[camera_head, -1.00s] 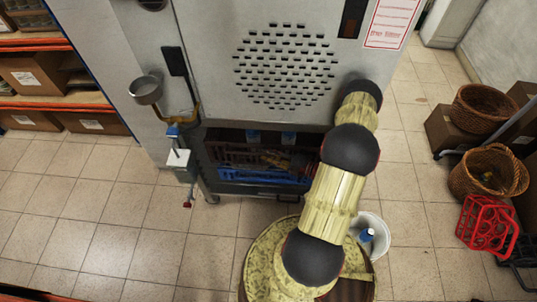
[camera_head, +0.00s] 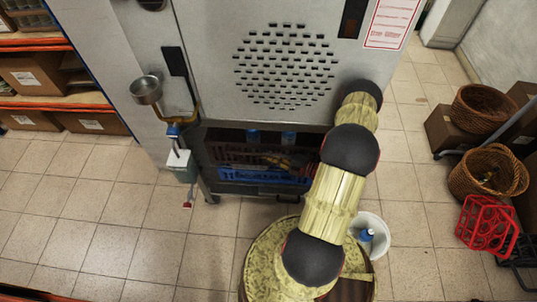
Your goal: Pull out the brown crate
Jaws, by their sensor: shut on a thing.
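The brown crate (camera_head: 232,153) is a dark red-brown slatted crate inside the low opening under the grey machine. It sits just above a blue crate (camera_head: 245,174), and its right part is hidden by my arm. My gripper (camera_head: 281,162) shows only in small, dim part at the opening, by the front of the brown crate, left of my large dark arm joint. It is shut on the brown crate; the exact contact is too dark and small to make out.
Blue-capped items (camera_head: 253,136) show at the top of the opening. A dispenser (camera_head: 180,163) hangs left of it. A white bucket (camera_head: 372,240) stands beside my base. Wicker baskets (camera_head: 488,172) and a red bottle carrier (camera_head: 484,222) stand right. Floor at left is clear.

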